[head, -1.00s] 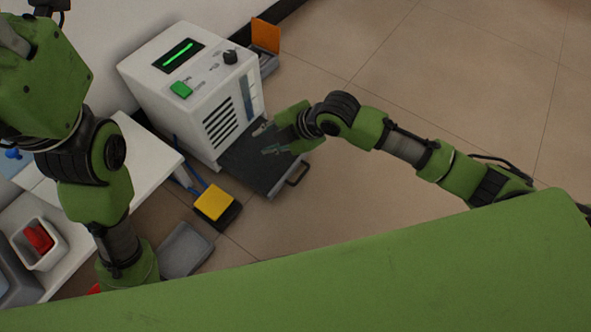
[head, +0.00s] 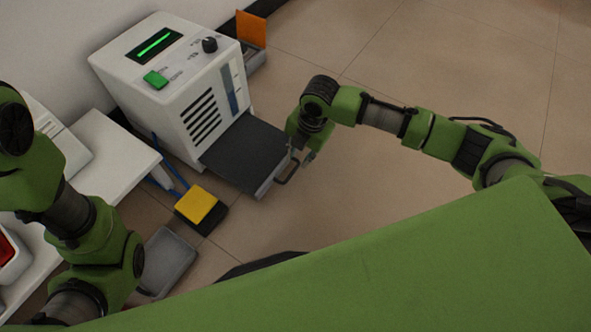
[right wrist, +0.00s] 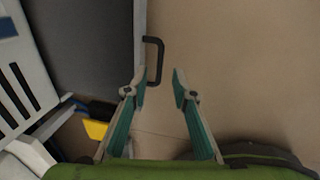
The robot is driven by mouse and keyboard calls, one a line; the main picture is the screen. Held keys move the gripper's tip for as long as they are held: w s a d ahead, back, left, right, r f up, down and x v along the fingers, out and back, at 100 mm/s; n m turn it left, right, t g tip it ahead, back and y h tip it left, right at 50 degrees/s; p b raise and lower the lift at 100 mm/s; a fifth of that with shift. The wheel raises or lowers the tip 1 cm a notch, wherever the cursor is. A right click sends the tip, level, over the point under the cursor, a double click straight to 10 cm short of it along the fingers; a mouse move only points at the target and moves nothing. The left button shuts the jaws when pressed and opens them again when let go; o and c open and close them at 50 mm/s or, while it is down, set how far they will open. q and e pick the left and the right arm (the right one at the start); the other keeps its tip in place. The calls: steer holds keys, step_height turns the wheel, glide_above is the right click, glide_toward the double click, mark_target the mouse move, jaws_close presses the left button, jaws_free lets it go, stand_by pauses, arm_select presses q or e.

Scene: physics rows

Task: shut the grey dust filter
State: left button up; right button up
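The grey dust filter (head: 243,150) is a dark flat drawer standing out from the lower front of the white machine (head: 175,85). Its black handle (head: 288,172) is on the outer end. In the right wrist view the filter (right wrist: 90,45) is at upper left and its handle (right wrist: 154,60) juts out from the edge. My right gripper (head: 307,160) is beside the handle in the head view. In the right wrist view the right gripper's fingers (right wrist: 163,78) are apart, with the handle just beyond the tips and nothing held. My left gripper is out of view.
A yellow pedal block (head: 197,204) and a grey tray (head: 168,262) are on the floor below the machine. A white table (head: 125,150) is at left. An orange panel (head: 251,29) stands behind the machine. Floor at right is clear.

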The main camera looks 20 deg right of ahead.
mark_target(294, 169)
steer(key=f+b, duration=0.1)
steer(key=f, duration=0.1)
steer(key=f+b, duration=0.1)
steer(key=f, duration=0.1)
steer(key=w+f+b, duration=0.1)
steer(key=f+b, duration=0.1)
steer(key=shift+a+f, duration=0.2)
steer(key=shift+a, duration=0.2)
jaws_close()
